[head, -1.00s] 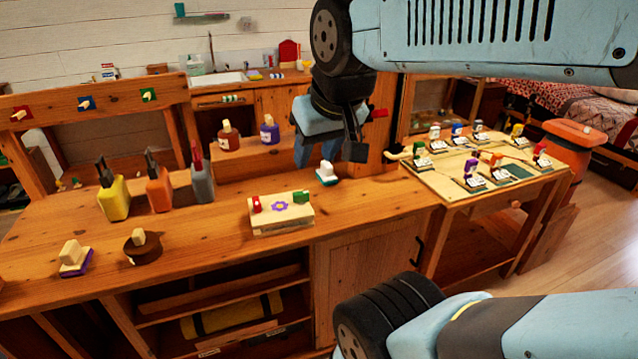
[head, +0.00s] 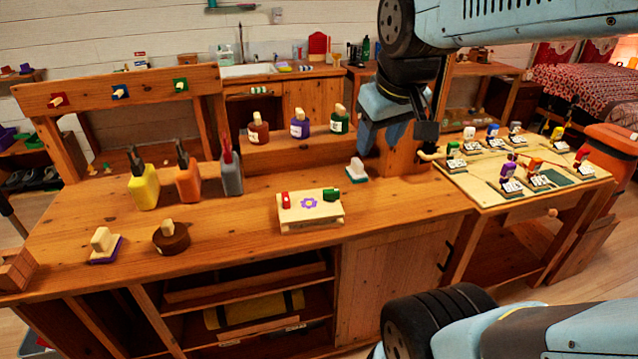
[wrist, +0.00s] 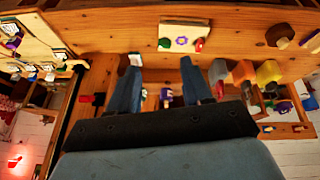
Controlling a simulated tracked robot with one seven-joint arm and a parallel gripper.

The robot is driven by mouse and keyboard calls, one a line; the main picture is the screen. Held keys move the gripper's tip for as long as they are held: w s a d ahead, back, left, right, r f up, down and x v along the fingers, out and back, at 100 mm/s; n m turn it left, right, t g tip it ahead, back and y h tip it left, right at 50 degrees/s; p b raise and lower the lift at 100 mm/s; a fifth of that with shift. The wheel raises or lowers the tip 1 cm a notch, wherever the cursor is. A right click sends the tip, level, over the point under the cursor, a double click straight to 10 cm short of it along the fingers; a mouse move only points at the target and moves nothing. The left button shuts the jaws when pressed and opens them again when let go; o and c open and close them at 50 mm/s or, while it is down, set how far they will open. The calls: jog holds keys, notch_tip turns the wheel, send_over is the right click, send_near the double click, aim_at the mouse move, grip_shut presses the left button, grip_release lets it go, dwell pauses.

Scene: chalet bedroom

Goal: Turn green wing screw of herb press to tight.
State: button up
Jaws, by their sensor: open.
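The herb press (head: 311,222) is a pale wooden block with a purple flower on top, near the front of the workbench. Its green wing screw (head: 331,194) is at the right end and a red one (head: 286,199) at the left. My gripper (head: 381,138) is above the bench, behind and right of the press. In the wrist view my gripper (wrist: 162,82) is open, with nothing between its blue fingers. The press (wrist: 164,31) lies ahead of the fingers there, its green screw (wrist: 166,43) at the left, clear of them.
A white-topped stamp (head: 357,168) stands behind and right of the press. A raised shelf (head: 285,150) with bottles is behind. The bench directly around the press is clear.

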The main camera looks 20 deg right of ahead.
jog(key=w+f+n+g, duration=0.1)
jog(key=w+f+n, duration=0.1)
jog(key=w+n, duration=0.3)
jog(key=w+f+n+g, duration=0.2)
jog(key=w+f, duration=0.1)
jog(key=w, duration=0.5)
jog(key=n+g, duration=0.2)
jog(key=n, duration=0.6)
send_over(331, 190)
notch_tip(331, 190, down, 10)
jog(key=shift+y, duration=0.3)
notch_tip(331, 190, down, 14)
jog(key=shift+r, duration=0.15)
